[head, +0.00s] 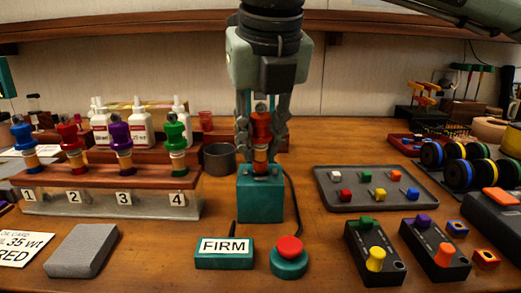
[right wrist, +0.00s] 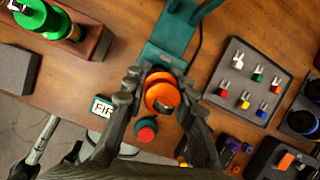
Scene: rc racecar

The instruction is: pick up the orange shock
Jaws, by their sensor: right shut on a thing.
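The orange shock (head: 261,128) stands upright over the teal stand (head: 260,203) at the middle of the bench, its lower end at the stand's top. It also shows from above in the right wrist view (right wrist: 162,95). My right gripper (head: 262,135) comes down from above and is shut on the orange shock, one finger on each side. In the right wrist view its fingers (right wrist: 160,100) flank the orange cap. I cannot tell whether the shock's lower end still rests in the stand. My left gripper is not in view.
A numbered rack (head: 100,202) holds blue, red, purple and green shocks at the left. A FIRM sign (head: 224,253) and red button (head: 289,250) stand in front. A grey tray (head: 385,201) with small coloured parts and black switch boxes (head: 375,253) are at the right.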

